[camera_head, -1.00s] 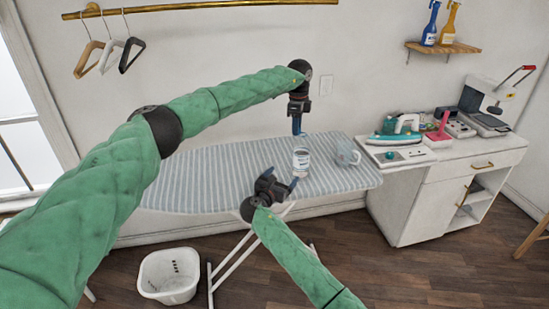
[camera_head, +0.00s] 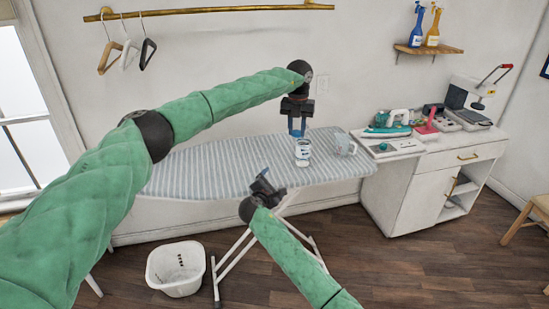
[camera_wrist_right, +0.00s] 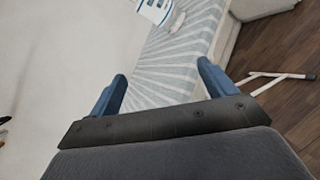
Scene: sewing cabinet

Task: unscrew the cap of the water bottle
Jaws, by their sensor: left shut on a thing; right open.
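The clear water bottle (camera_head: 303,155) with a white and blue label stands upright on the striped ironing board (camera_head: 215,170). Its lower part also shows at the top of the right wrist view (camera_wrist_right: 155,10). My left gripper (camera_head: 297,133) points down from above the bottle, its blue fingers shut at the bottle's top. The cap is hidden between these fingers, and I cannot see whether it is apart from the neck. My right gripper (camera_head: 270,180) is open and empty, in front of the bottle near the board's front edge. Its two fingers show spread in the right wrist view (camera_wrist_right: 160,84).
A white cabinet (camera_head: 405,195) with an iron (camera_head: 385,131) and other devices adjoins the board's right end. A white basket (camera_head: 175,270) sits on the floor. The board's left part is clear.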

